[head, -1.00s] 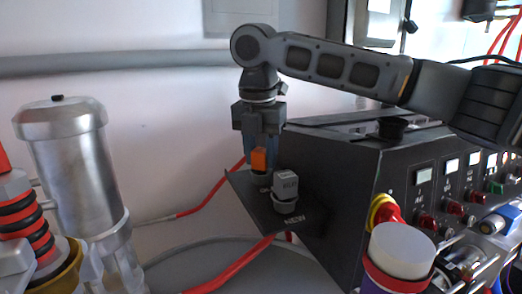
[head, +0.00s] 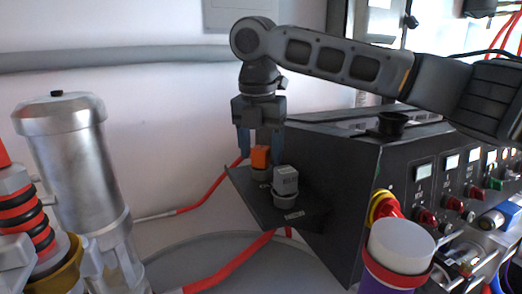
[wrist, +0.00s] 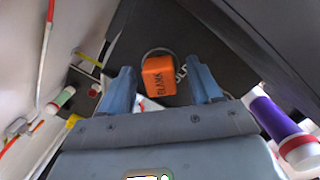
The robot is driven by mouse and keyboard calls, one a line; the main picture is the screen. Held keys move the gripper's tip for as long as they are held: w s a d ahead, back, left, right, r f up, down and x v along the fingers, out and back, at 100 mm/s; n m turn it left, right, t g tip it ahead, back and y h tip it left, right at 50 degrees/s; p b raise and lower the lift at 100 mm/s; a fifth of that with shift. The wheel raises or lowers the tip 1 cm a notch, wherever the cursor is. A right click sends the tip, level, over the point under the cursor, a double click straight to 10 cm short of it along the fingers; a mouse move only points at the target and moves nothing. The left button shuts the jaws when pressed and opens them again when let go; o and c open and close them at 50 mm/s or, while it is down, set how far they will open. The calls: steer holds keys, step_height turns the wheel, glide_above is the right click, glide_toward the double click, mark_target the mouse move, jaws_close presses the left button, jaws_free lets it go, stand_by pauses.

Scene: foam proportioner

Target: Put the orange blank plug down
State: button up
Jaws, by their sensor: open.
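The orange blank plug (head: 260,157) stands on the dark shelf (head: 245,185) at the left side of the control cabinet, in a round holder. In the wrist view the plug (wrist: 159,76) shows "BLANK" lettering and sits within a pale ring on the dark shelf. My gripper (head: 260,148) is above the shelf with its blue fingers spread on either side of the plug. In the wrist view my gripper (wrist: 160,88) is open, with a gap between the plug and each finger. The plug's lower part is partly hidden by the grey plug.
A grey plug (head: 285,181) stands in a holder just right of the orange one. The cabinet (head: 345,180) rises close on the right. A white-topped purple cylinder (head: 395,265) is at front right. A red hose (head: 235,268) passes below the shelf.

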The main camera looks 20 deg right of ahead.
mark_target(258, 150)
step_height(258, 150, up, 12)
steer(key=s+a+b, duration=0.1)
steer(key=b, duration=0.1)
steer(key=shift+f, duration=0.15)
stand_by(0.5)
